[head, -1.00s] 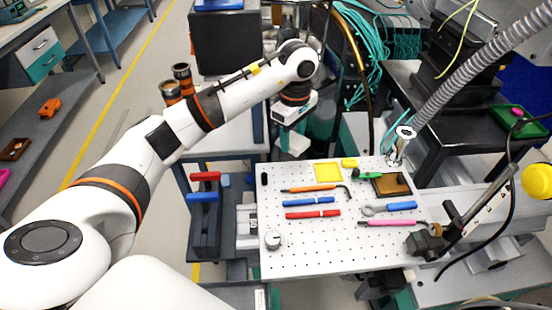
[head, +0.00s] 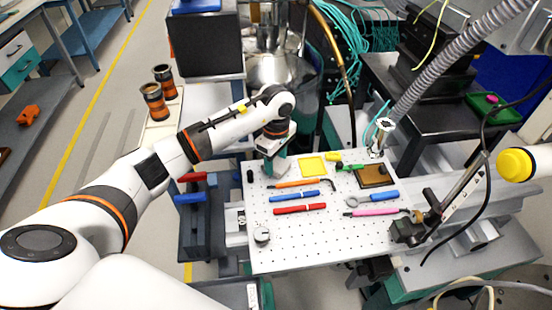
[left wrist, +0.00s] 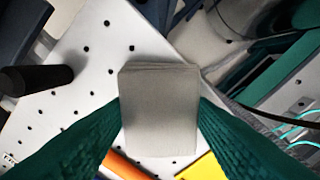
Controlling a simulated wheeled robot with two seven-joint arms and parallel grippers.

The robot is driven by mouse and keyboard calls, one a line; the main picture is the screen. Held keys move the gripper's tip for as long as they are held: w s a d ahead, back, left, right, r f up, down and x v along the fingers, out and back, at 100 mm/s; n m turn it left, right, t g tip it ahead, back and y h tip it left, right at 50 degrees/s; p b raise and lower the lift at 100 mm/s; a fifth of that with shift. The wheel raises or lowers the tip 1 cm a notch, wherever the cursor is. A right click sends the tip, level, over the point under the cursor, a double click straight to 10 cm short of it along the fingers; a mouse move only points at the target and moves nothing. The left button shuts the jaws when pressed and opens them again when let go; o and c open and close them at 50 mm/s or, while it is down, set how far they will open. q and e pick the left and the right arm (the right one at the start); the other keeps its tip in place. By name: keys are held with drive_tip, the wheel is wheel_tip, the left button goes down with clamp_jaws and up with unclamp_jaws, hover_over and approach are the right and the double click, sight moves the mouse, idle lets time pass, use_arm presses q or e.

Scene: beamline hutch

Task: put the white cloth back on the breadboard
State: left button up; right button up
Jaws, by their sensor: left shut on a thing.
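The white cloth (left wrist: 160,108) is a pale folded rectangle between the green fingers of my left gripper (head: 275,166) in the left wrist view. My left gripper is shut on it, over the far left part of the white perforated breadboard (head: 325,243). In the left wrist view the breadboard (left wrist: 78,85) shows behind the cloth; I cannot tell whether the cloth touches it. In the head view the cloth is hard to make out beside the fingers. My right gripper is not in view.
Near the gripper are a black post (head: 250,176), an orange tool (head: 300,184) and a yellow frame (head: 313,165). Blue (head: 295,196) and red (head: 300,209) tools lie closer. The board's front middle is clear.

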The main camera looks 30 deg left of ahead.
sight(276, 163)
use_arm(q)
drive_tip(key=shift+f, duration=0.25)
drive_tip(key=o, duration=0.9)
drive_tip(key=shift+r, duration=0.1)
drive_tip(key=shift+o, duration=0.2)
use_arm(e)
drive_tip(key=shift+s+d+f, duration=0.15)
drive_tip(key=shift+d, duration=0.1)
use_arm(q)
drive_tip(key=shift+r, duration=0.2)
drive_tip(key=shift+w+r, duration=0.1)
drive_tip(key=shift+r, duration=0.2)
wheel_tip(276, 163, up, 11)
drive_tip(key=b, duration=0.1)
drive_tip(key=shift+r+b, duration=0.2)
drive_tip(key=shift+b, duration=0.2)
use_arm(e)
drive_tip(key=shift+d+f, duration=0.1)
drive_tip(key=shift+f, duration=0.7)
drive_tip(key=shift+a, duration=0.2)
